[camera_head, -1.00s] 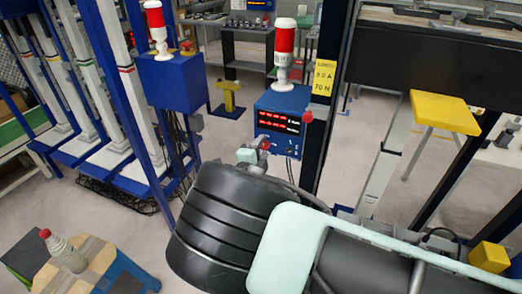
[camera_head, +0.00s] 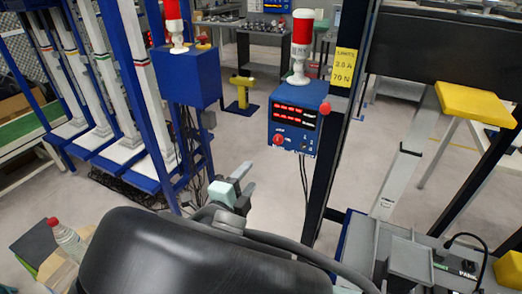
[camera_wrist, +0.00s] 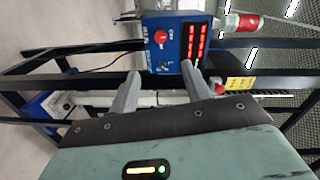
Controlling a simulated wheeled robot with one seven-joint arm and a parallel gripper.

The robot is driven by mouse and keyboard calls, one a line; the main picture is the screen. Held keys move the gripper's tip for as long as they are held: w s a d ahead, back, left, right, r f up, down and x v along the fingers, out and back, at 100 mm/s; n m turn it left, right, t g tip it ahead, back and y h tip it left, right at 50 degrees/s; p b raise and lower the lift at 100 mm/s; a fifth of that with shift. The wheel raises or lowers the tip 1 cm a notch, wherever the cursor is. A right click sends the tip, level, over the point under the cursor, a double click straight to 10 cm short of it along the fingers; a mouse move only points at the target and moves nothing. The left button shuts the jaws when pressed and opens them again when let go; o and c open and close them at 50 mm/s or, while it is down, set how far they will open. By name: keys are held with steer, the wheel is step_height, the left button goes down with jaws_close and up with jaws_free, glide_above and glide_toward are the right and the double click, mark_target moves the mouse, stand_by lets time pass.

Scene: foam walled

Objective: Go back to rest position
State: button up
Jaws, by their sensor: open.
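My gripper (camera_wrist: 160,92) is open in the wrist view, its two grey fingers spread with nothing between them. The blue control box (camera_wrist: 178,45) with red digits and a red knob lies beyond the fingertips. In the head view my gripper (camera_head: 238,184) shows small, below and left of the same blue control box (camera_head: 297,122), and appears apart from it. My dark arm link covers the bottom middle of the head view and hides the floor and part of the table there.
A bottle with a red cap (camera_head: 68,240) stands at the lower left. A blue box with a red lamp (camera_head: 186,75) stands behind. A black post (camera_head: 340,120) carries a yellow sign (camera_head: 343,66). A yellow block (camera_head: 478,103) is at right. Grey floor (camera_head: 235,140) shows between the frames.

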steer(key=shift+s, duration=0.2)
steer(key=s+d+m+g+h, duration=0.1)
steer(key=s+d+m+g, duration=0.2)
steer(key=d+m+g, duration=0.45)
steer(key=s+d+m+g, duration=0.3)
steer(key=d+m+g, duration=0.2)
steer(key=d+m, duration=0.55)
steer(key=s+d+r+m+g+y, duration=0.2)
steer(key=s+r+m, duration=0.3)
steer(key=m, duration=0.8)
steer(key=s+d+r+m+g+y, duration=0.2)
steer(key=s+r+m+y, duration=0.3)
steer(key=s+m, duration=0.6)
steer(key=shift+s+d+r+m+y, duration=0.15)
steer(key=shift+r+m+y, duration=0.2)
steer(key=shift+m, duration=0.75)
